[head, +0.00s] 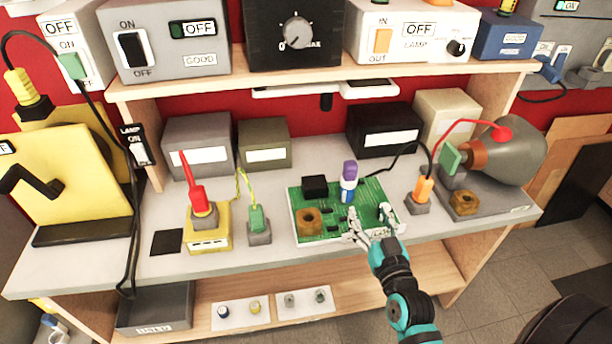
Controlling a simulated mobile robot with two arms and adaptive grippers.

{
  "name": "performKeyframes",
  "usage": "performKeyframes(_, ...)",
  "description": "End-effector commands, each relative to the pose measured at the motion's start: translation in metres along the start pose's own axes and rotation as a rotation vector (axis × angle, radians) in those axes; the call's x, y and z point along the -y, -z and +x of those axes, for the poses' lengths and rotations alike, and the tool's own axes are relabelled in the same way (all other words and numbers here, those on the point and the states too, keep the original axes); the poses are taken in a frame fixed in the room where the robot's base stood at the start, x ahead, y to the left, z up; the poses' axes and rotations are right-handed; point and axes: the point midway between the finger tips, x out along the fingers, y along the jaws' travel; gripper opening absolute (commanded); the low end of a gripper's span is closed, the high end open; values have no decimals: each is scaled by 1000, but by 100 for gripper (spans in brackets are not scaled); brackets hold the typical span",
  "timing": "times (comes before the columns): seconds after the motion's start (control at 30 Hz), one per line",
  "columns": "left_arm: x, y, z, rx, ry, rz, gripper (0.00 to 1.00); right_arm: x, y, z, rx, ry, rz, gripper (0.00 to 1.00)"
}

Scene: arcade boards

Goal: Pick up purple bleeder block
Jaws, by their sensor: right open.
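The purple bleeder block (349,169) stands upright on top of a white and blue part (347,190) on the green circuit board (329,229). The board lies on the grey bench top and also carries a black block (315,186) and a brown nut-like part (309,222). My right gripper (373,223) is open and empty. Its fingers are over the board's front right corner, in front of and to the right of the purple block, apart from it. My left gripper is not in view.
A red-tipped part on a yellow base (210,229) and a green plug (258,221) stand left of the board. An orange plug (423,191) with a black cable stands close on the right, near a grey motor-like body (512,152). A shelf (330,77) with switch boxes overhangs the back.

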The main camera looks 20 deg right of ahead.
Motion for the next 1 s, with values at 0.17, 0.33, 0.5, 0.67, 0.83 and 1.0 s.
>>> performKeyframes(0.17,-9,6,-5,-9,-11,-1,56,-3,12,17,-22,-7,0,60)
performKeyframes(0.33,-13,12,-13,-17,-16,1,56,-3,13,54,-20,-5,0,60)
performKeyframes(0.5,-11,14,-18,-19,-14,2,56,-3,13,91,-19,-5,0,60)
performKeyframes(0.67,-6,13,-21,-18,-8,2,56,-3,11,114,-17,-5,-1,60)
performKeyframes(0.83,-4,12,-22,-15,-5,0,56,-3,11,124,-17,-5,-1,60)
performKeyframes(1.0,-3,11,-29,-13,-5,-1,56,-5,11,146,-17,-4,-2,60)
